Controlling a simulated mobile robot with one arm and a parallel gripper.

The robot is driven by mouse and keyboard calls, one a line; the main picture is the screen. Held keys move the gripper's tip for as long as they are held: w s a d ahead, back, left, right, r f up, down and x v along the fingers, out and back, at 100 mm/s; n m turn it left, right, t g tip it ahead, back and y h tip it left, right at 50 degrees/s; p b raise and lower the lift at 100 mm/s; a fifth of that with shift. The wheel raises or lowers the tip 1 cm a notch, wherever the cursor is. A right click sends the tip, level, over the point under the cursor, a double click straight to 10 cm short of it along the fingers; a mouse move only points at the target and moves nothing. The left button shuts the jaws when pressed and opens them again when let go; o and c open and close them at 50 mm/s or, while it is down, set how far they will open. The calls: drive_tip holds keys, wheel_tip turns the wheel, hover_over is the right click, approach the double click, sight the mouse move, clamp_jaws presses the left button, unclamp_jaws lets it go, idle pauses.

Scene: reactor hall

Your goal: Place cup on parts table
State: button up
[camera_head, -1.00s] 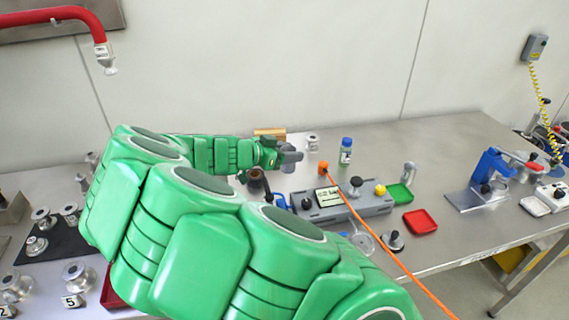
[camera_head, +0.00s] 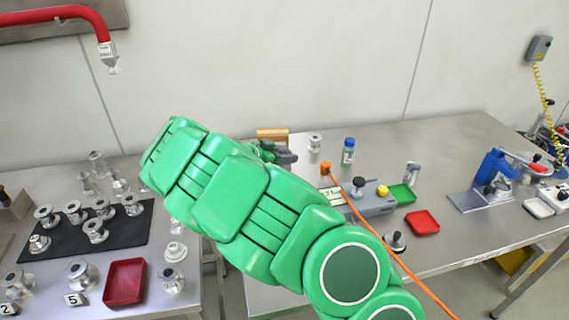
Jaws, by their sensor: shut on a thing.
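My green arm crosses the middle of the view. My gripper (camera_head: 284,156) shows as a small dark grey shape just beyond it, over the back of the right steel table (camera_head: 450,150). Its jaws are shut; the cup is hidden from view behind the gripper and arm. The left steel table (camera_head: 190,300) bears several metal flange parts, some on a black mat (camera_head: 70,246). Neither table carries a label I can read as the parts table.
A red tray (camera_head: 125,283) lies on the left table. A gap separates the tables. An orange cable (camera_head: 395,256) crosses the front.

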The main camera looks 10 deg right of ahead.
drive_tip(key=shift+w+f, duration=0.3)
drive_tip(key=shift+f, duration=1.6)
drive_tip(key=shift+f, duration=0.1)
drive_tip(key=o, duration=1.2)
drive_tip(key=shift+c, duration=0.2)
drive_tip(key=v, duration=1.2)
